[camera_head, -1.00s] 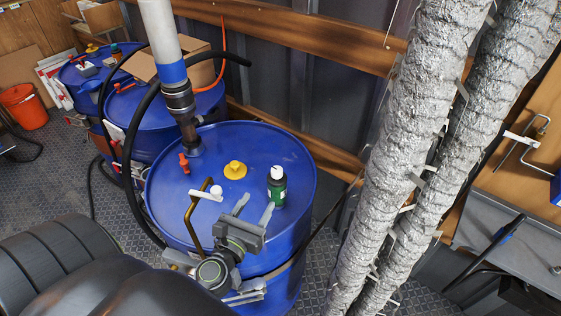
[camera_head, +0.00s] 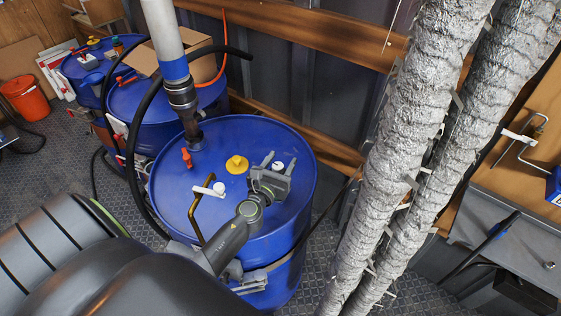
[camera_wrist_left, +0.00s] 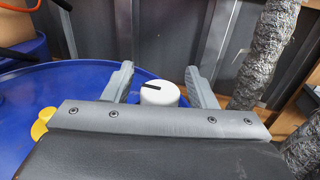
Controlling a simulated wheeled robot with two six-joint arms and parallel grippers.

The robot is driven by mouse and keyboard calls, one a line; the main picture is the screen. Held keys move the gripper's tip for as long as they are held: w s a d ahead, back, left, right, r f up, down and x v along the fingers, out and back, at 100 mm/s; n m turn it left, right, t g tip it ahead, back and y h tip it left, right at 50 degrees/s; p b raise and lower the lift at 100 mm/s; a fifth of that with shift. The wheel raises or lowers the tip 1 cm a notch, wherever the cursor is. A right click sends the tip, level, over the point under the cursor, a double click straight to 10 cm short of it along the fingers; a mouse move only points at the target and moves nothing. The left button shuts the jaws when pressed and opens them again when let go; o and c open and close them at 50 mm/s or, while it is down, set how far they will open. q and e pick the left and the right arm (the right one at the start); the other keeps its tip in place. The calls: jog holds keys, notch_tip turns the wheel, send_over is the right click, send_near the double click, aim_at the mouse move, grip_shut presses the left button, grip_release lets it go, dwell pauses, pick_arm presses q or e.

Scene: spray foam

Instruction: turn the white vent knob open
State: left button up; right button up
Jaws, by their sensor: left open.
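A white round knob (camera_wrist_left: 160,94) with a black mark on top shows between the fingers in the left wrist view. In the head view its white top (camera_head: 279,168) shows between the fingertips, above the blue drum (camera_head: 225,150). My left gripper (camera_head: 280,160) is open over the drum, with one finger on each side of the knob and gaps at both sides in the wrist view (camera_wrist_left: 159,76). The gripper's palm hides what lies below the knob. My right gripper is not in view.
A yellow cap (camera_head: 237,164), a red valve (camera_head: 187,158) and a brass pipe with a white lever (camera_head: 207,191) stand on the drum. A pump pipe (camera_head: 178,80) rises at its back left. Silver-wrapped hoses (camera_head: 415,130) hang to the right.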

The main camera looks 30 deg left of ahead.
pick_arm(q)
jog(key=shift+c, duration=0.3)
jog(key=c, duration=0.9)
